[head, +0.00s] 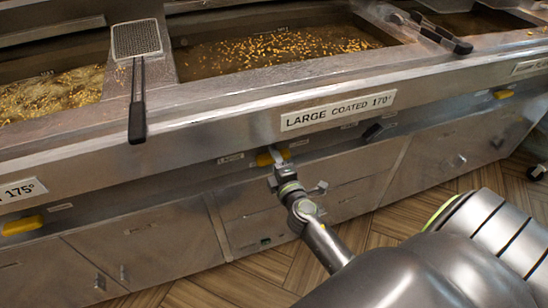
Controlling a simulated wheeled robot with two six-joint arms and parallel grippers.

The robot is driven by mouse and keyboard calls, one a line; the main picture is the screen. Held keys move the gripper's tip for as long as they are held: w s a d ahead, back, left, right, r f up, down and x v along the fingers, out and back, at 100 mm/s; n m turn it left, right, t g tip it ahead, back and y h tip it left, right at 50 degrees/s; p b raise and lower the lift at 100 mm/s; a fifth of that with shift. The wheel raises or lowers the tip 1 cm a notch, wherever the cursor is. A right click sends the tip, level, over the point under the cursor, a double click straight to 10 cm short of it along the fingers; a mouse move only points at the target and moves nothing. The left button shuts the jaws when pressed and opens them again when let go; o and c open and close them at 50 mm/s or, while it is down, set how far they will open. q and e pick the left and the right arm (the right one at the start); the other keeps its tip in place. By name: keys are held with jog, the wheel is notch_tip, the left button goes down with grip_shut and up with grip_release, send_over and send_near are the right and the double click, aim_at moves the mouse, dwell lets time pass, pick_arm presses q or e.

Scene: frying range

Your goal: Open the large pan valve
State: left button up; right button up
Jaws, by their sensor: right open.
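The large pan (285,55) holds dark oil with golden bits floating in it. The label "LARGE COATED 170°" (338,110) is on the front ledge below it. A yellow valve handle (264,160) sticks out under this ledge, left of the label, and is partly hidden by my gripper. My right gripper (279,156) is open at the right end of the yellow handle, with its fingers pointing at the range front. I cannot tell whether the fingers touch the handle. My left gripper is not in view.
Other yellow handles sit at the left (22,225) and right (503,94) under the ledge. A black handle (373,131) is right of my gripper. A mesh skimmer (137,40) lies across the left divider. Cabinet doors (145,245) are below; the wooden floor (375,240) is clear.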

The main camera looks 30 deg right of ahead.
jog(key=shift+w, duration=0.35)
jog(key=shift+c, duration=0.4)
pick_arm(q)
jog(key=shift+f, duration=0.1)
pick_arm(e)
grip_shut()
